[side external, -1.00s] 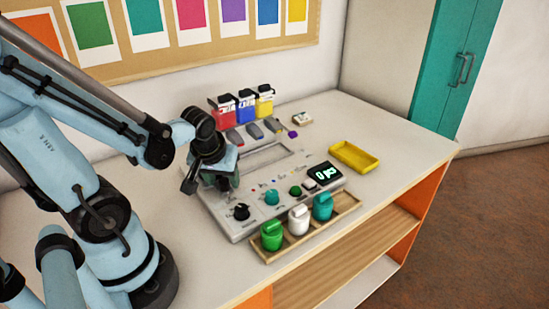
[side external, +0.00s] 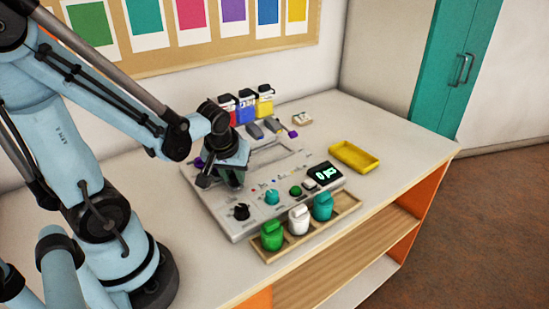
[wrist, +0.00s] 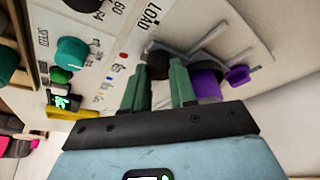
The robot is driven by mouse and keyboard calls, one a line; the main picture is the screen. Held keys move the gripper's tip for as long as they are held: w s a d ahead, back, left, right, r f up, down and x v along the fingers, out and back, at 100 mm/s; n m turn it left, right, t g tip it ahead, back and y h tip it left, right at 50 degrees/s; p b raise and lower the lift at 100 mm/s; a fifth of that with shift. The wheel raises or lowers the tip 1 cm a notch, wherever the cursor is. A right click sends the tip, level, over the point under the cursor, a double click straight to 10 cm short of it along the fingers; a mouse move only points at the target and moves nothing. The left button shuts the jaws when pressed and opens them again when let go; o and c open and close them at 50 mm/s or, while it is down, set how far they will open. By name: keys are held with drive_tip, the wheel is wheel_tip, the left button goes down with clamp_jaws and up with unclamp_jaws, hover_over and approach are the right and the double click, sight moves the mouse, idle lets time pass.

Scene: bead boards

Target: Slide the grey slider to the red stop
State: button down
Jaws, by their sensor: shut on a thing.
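My gripper (side external: 232,182) is low over the left part of a pale control panel (side external: 222,222). In the wrist view, its two green fingers (wrist: 159,70) stand either side of a dark grey rounded piece (wrist: 158,61), which looks like the grey slider and is partly hidden. My gripper is shut on it. Branching grooves (wrist: 203,45) run across the panel beside it. A small red mark (wrist: 123,55) lies left of the fingers; I cannot tell whether it is the red stop. In the side view, my gripper hides the slider.
A purple knob (wrist: 206,83) is close beside the right finger. A black knob (side external: 241,211), a teal knob (side external: 271,197) and a lit display (side external: 325,173) are on the panel. Green, white and teal bottles stand in a wooden tray (side external: 350,207). A yellow tray (side external: 353,157) stands at right.

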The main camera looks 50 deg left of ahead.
hover_over(256, 176)
drive_tip(key=s+d, duration=0.2)
drive_tip(key=shift+w+a, duration=0.2)
drive_tip(key=shift+w, duration=0.05)
drive_tip(key=c, duration=0.9)
unclamp_jaws()
drive_tip(key=v, duration=1.2)
